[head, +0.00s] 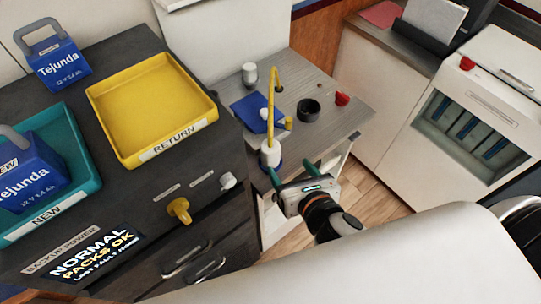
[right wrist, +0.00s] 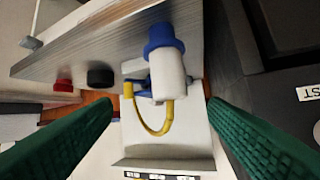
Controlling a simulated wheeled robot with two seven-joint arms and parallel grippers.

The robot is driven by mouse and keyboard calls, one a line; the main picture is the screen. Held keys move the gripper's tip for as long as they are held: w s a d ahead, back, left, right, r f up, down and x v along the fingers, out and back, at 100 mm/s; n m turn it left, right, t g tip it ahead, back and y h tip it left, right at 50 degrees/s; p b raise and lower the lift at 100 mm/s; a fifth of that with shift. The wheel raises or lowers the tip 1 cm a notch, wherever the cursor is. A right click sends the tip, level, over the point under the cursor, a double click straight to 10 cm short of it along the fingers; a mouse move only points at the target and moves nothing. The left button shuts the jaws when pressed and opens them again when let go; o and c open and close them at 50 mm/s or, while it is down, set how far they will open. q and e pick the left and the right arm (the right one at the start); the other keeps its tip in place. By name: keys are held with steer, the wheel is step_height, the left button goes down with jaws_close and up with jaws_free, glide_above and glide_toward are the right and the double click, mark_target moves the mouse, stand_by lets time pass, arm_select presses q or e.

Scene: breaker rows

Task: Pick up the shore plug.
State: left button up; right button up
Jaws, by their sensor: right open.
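The shore plug (head: 270,154), a white body with a blue base and a yellow cable (head: 274,95), stands upright near the front edge of the grey side counter. In the right wrist view the plug (right wrist: 168,75) appears upside down, between and beyond the fingers. My right gripper (head: 291,172) is open, its green fingers apart, just in front of the plug in the head view. Nothing is between the fingertips (right wrist: 160,108), and I see no contact. My left gripper is not in view.
At left are a yellow RETURN tray (head: 110,124), a teal NEW tray (head: 88,158) and blue Tejunda packs (head: 58,66).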

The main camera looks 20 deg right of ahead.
mark_target(268, 145)
steer(key=shift+n, duration=0.9)
steer(key=x, duration=0.4)
steer(key=p+x, duration=0.1)
steer(key=shift+w+a+r, duration=0.15)
steer(key=shift+w+a, duration=0.25)
steer(key=shift+w, duration=0.1)
steer(key=shift+a+p+x, duration=0.15)
steer(key=shift+p+x, duration=0.1)
steer(key=shift+x, duration=1.3)
steer(key=shift+a+p+x, duration=0.1)
steer(key=shift+p+x, duration=0.15)
steer(key=shift+x, duration=1.25)
steer(key=c, duration=1.4)
steer(key=shift+o, duration=0.2)
steer(key=shift+r, duration=0.1)
